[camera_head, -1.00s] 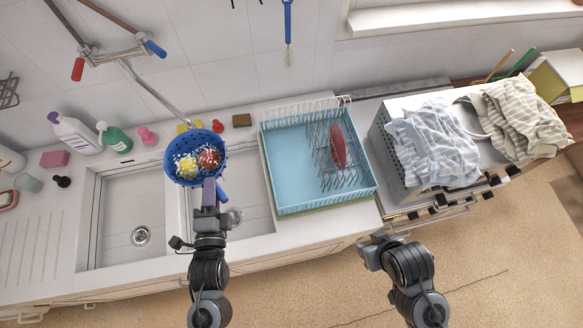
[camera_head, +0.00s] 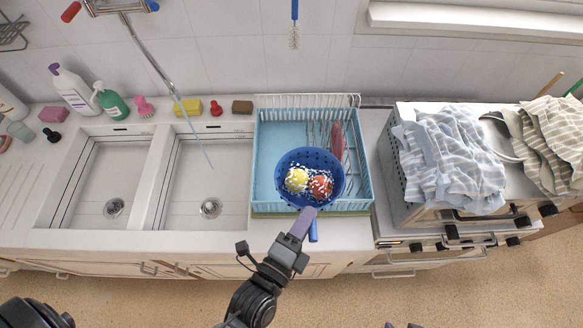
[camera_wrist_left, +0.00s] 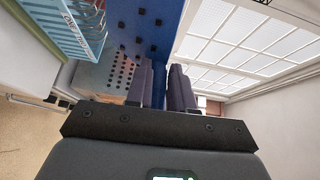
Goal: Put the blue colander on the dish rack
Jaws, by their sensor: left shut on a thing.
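The blue colander (camera_head: 283,189) is held over the front middle of the light-blue dish rack (camera_head: 262,160) in the head view. A yellow ball and a red ball with white specks lie in it. My left gripper (camera_head: 303,222) is shut on the colander at its near side, by the blue handle (camera_head: 313,232). The left wrist view shows the perforated blue wall (camera_wrist_left: 145,35) just beyond the fingers and part of the rack (camera_wrist_left: 75,30). I cannot tell whether the colander touches the rack. Only bits of my right gripper (camera_head: 402,325) show at the bottom edge.
A red plate (camera_head: 337,141) stands in the rack's wire holder at the right. Water runs from the faucet into the right sink basin (camera_head: 200,185). Bottles and sponges line the back.

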